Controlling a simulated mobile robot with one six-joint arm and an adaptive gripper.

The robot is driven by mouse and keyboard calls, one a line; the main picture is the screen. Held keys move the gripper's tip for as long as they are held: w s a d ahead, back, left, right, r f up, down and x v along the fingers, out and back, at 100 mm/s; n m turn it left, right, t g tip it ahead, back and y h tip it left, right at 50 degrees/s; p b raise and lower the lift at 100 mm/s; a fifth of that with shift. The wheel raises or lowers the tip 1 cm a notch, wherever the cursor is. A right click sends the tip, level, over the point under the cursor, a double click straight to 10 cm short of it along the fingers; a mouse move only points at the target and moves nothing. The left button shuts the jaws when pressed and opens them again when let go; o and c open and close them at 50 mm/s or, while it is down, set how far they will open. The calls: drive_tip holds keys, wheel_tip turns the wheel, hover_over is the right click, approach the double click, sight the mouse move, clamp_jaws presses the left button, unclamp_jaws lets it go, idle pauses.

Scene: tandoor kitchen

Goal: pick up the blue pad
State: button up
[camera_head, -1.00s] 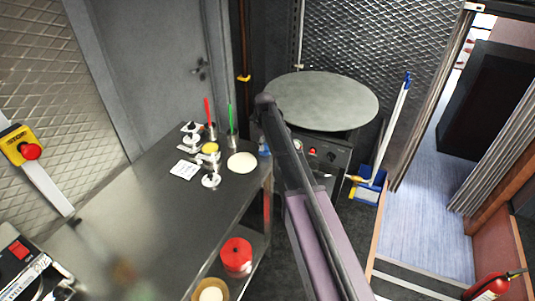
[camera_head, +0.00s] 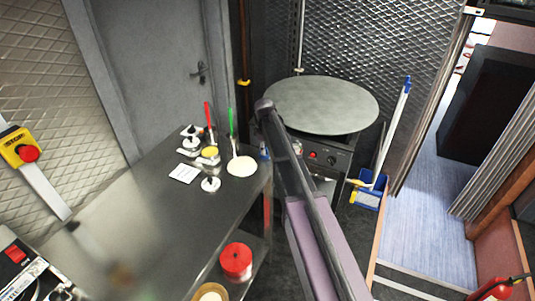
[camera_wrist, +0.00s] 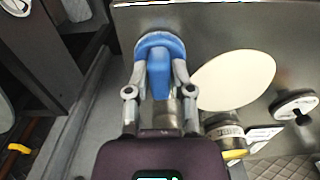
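The blue pad (camera_wrist: 158,46) is at the top middle of the wrist view. It has a rounded blue top with a pale rim, and a narrower blue part runs down from it. My gripper (camera_wrist: 160,68) has one finger on each side of this narrower part. The fingertips look very close to it, but I cannot tell whether they press on it. In the head view a small blue patch (camera_head: 264,152) shows at the table's right end beside my arm. My fingers are hidden there.
The steel table (camera_head: 130,225) carries a pale flat disc (camera_head: 241,166), several small pots and a white card (camera_head: 184,173). A round griddle (camera_head: 320,104) stands behind my arm. A blue dustpan (camera_head: 367,195) is on the floor at right. A red container (camera_head: 236,261) sits on the lower shelf.

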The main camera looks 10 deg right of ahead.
clamp_jaws()
drive_tip(key=shift+r, duration=0.1)
wheel_tip(320, 180, up, 4)
drive_tip(key=p, duration=0.3)
drive_tip(key=shift+f+p, duration=0.25)
drive_tip(key=shift+p, duration=0.15)
drive_tip(key=s+r+p, duration=0.1)
drive_tip(key=s, duration=1.5)
drive_tip(key=shift+d+r, duration=0.15)
drive_tip(key=shift+d, duration=0.15)
drive_tip(key=shift+a, duration=0.15)
